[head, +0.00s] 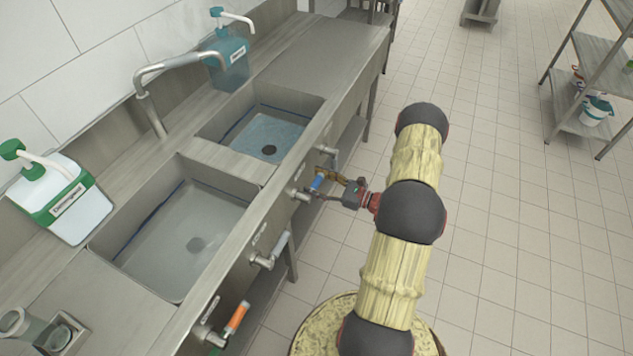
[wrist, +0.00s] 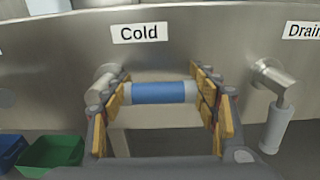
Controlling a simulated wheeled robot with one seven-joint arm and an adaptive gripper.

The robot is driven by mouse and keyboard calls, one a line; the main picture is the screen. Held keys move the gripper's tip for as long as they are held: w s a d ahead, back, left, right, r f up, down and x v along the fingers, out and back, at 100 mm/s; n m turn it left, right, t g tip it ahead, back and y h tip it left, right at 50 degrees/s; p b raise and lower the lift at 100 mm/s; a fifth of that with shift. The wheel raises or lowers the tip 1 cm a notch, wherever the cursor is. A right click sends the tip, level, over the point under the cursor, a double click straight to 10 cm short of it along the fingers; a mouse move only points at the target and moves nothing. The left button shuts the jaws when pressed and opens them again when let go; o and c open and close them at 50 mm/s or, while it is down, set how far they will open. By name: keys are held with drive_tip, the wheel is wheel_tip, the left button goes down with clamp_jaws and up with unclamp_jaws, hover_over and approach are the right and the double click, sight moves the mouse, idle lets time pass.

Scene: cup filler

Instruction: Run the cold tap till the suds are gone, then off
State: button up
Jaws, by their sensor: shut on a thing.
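The cold tap's blue lever (head: 318,181) is on the front of the sink unit. In the wrist view the blue lever (wrist: 160,93) lies level below the "Cold" label (wrist: 139,33). My gripper (head: 325,188) is shut on it, one finger at each end. The spout (head: 185,63) rises behind the basins; I see no clear stream from it. The near basin (head: 140,215) has a hazy grey floor with a blurred drain. The far basin (head: 235,115) looks bluish with a dark drain. I cannot tell whether either holds suds.
An orange-handled tap (head: 236,318) and a grey drain lever (head: 272,250) stick out of the front panel. Another drain lever (wrist: 277,125) is right of the cold tap. Pump bottles (head: 68,205) (head: 228,60) stand on the ledge. The tiled floor at right is open.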

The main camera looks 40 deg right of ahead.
drive_tip(key=shift+f, duration=0.15)
wheel_tip(320, 180, down, 2)
drive_tip(key=m, duration=0.3)
drive_tip(key=shift+f+m+p, duration=0.1)
drive_tip(key=shift+m+p, duration=0.2)
drive_tip(key=a+f+m, duration=0.1)
drive_tip(key=m, duration=0.2)
drive_tip(key=s+a+f+m, duration=0.1)
drive_tip(key=f+m, duration=0.1)
drive_tip(key=m, duration=0.1)
drive_tip(key=a+f+m, duration=0.1)
drive_tip(key=m, duration=0.2)
drive_tip(key=shift+s+f+p, duration=0.15)
drive_tip(key=shift+f+p, duration=0.25)
drive_tip(key=shift+s+a+f+m, duration=0.25)
drive_tip(key=shift+a+m, duration=0.25)
drive_tip(key=shift+m, duration=0.45)
drive_tip(key=shift+s+a+f+m, duration=0.2)
drive_tip(key=shift+a+m, duration=0.3)
drive_tip(key=shift+m, duration=0.45)
drive_tip(key=o, duration=1.7)
drive_tip(key=shift+f, duration=0.1)
